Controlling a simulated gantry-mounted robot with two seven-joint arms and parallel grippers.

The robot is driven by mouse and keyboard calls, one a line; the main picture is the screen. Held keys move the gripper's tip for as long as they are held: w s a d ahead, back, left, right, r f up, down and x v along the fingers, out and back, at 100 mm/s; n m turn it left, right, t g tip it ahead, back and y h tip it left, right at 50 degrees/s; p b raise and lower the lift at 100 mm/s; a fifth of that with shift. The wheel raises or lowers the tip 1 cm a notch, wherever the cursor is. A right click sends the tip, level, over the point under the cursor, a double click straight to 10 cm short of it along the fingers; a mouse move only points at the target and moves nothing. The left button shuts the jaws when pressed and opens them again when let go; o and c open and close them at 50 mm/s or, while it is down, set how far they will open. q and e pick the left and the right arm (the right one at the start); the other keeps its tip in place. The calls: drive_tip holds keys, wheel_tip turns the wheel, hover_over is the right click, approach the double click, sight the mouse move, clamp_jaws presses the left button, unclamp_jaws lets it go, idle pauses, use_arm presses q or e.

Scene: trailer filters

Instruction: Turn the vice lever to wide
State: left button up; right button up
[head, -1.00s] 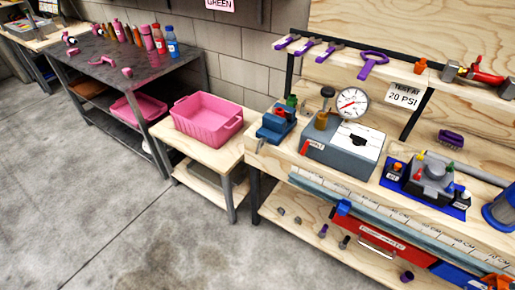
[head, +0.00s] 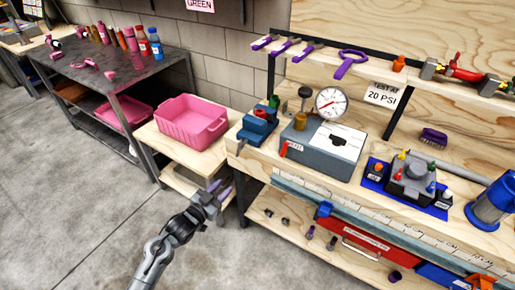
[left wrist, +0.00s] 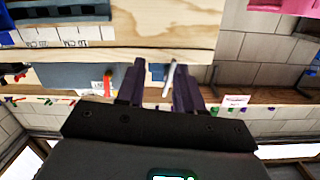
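The blue vice (head: 257,126) sits at the left front corner of the wooden workbench. In the left wrist view a blue part of the vice (left wrist: 157,71) and a thin silver rod, likely the lever (left wrist: 169,78), show between the fingers, farther off. My left gripper (head: 217,192) is in front of the small table and the bench's left end, apart from the vice. Its dark purple fingers (left wrist: 158,90) are spread with nothing between them. My right gripper is in no view.
A grey tester box (head: 320,150) with a gauge (head: 330,102) stands right of the vice. A pink tub (head: 190,123) stands on the small table (head: 160,140) to the left. A red toolbox (head: 352,242) lies on the lower shelf. The floor at left is clear.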

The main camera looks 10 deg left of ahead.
use_arm(q)
drive_tip(key=t, duration=0.1)
approach(239, 154)
wheel_tip(239, 154, up, 2)
drive_tip(key=b+x, duration=0.1)
drive_tip(key=x, duration=0.2)
drive_tip(key=b+x, duration=0.2)
drive_tip(key=x, duration=0.1)
drive_tip(key=r+b+x, duration=0.1)
drive_tip(key=x, duration=0.2)
drive_tip(key=shift+w+d, duration=0.2)
drive_tip(key=shift+w, duration=0.2)
drive_tip(key=shift+c, duration=0.3)
clamp_jaws()
